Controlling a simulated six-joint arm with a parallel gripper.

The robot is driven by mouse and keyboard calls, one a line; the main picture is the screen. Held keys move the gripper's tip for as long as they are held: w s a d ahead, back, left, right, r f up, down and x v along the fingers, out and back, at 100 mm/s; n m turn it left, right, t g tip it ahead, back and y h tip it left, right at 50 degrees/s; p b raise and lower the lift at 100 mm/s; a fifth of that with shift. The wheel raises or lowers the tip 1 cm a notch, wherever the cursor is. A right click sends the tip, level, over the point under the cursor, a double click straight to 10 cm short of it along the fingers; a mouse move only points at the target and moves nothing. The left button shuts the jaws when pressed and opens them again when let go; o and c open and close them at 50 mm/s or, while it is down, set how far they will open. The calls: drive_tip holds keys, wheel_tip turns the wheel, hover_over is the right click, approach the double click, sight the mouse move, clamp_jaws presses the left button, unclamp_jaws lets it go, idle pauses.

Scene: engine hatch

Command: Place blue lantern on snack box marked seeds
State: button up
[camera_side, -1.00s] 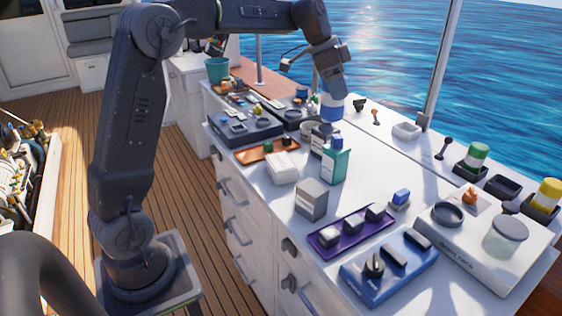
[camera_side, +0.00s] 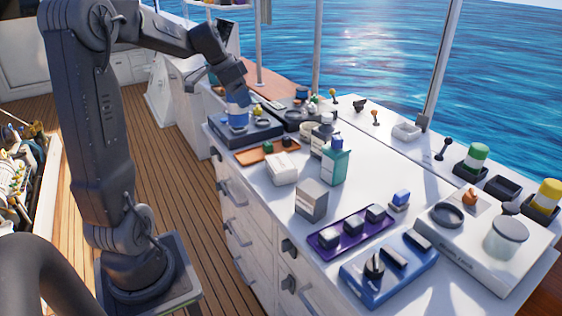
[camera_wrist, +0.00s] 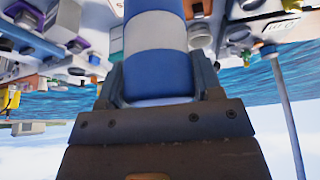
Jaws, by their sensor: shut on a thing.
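My gripper (camera_side: 238,98) is shut on a blue and white banded cylinder, the blue lantern (camera_side: 237,117). It is above or at a dark tray-like box (camera_side: 262,132) at the left end of the counter; I cannot tell whether it touches. In the wrist view the lantern (camera_wrist: 155,45) stands between both fingers of my gripper (camera_wrist: 160,85) and fills the middle. A snack box marked seeds cannot be made out; the box labels are too small to read.
A grey box (camera_side: 311,200), a white box (camera_side: 281,169) and a teal carton (camera_side: 335,162) stand mid-counter. A purple tray (camera_side: 350,233) and a blue panel (camera_side: 390,270) lie nearer. Green-and-white (camera_side: 476,156) and yellow-and-white (camera_side: 546,197) cylinders stand at the right.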

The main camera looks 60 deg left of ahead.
drive_tip(key=shift+w+d+f, duration=1.15)
drive_tip(key=shift+w+f, duration=0.4)
drive_tip(key=shift+f, duration=0.4)
drive_tip(key=shift+w+d+f, duration=1.2)
drive_tip(key=shift+w+f, duration=0.4)
drive_tip(key=shift+f, duration=0.3)
drive_tip(key=shift+w+d+f, duration=1.15)
drive_tip(key=shift+w+f, duration=0.4)
drive_tip(key=shift+f, duration=0.4)
drive_tip(key=shift+f, duration=0.15)
drive_tip(key=o, duration=1)
drive_tip(key=shift+o, duration=0.2)
